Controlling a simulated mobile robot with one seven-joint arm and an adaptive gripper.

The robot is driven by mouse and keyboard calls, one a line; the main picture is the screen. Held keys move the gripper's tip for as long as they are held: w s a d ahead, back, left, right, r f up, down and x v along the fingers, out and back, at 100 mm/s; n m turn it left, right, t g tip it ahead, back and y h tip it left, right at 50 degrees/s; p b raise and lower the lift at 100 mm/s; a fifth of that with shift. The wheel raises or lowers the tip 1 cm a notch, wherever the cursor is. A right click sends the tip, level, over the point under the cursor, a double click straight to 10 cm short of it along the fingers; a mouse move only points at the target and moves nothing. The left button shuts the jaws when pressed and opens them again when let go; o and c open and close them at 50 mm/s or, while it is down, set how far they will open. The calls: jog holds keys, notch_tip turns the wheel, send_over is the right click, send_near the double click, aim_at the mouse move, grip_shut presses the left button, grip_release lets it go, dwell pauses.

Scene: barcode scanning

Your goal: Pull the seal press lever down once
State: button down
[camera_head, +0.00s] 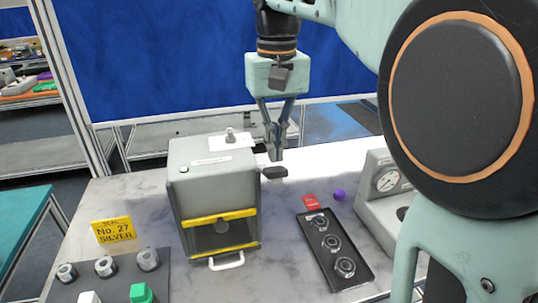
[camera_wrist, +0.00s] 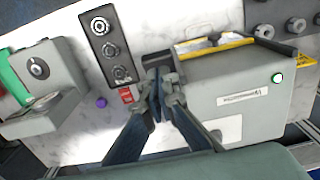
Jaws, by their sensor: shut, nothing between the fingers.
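The seal press appears to be the grey box (camera_head: 195,185) with yellow edging, a dark front window and a white handle below it. It also shows at the right of the wrist view (camera_wrist: 245,85). A dark flat lever end (camera_head: 274,172) sticks out at its right side; in the wrist view the lever end (camera_wrist: 157,60) lies just beyond my fingertips. My gripper (camera_head: 275,152) points down just above the lever end, shut and empty. The fingers also show in the wrist view (camera_wrist: 160,88). I cannot tell whether they touch the lever.
Right of the press lie a black tray (camera_head: 318,262) with several round parts, a red tag (camera_head: 310,201) and a purple ball (camera_head: 339,194). A grey gauge device (camera_head: 375,208) stands farther right. A yellow sign (camera_head: 113,230) and a holder with cylinders (camera_head: 125,277) are at the left.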

jog(key=shift+f, duration=0.1)
dwell(0.4)
notch_tip(320, 180, down, 11)
jog(key=b, duration=0.7)
jog(key=shift+f, duration=0.2)
jog(key=shift+s, duration=0.1)
notch_tip(320, 180, up, 11)
jog(key=p, duration=1)
jog(key=shift+r, duration=0.2)
notch_tip(320, 180, up, 4)
jog(key=p, duration=0.4)
jog(key=shift+f, duration=0.1)
dwell(0.4)
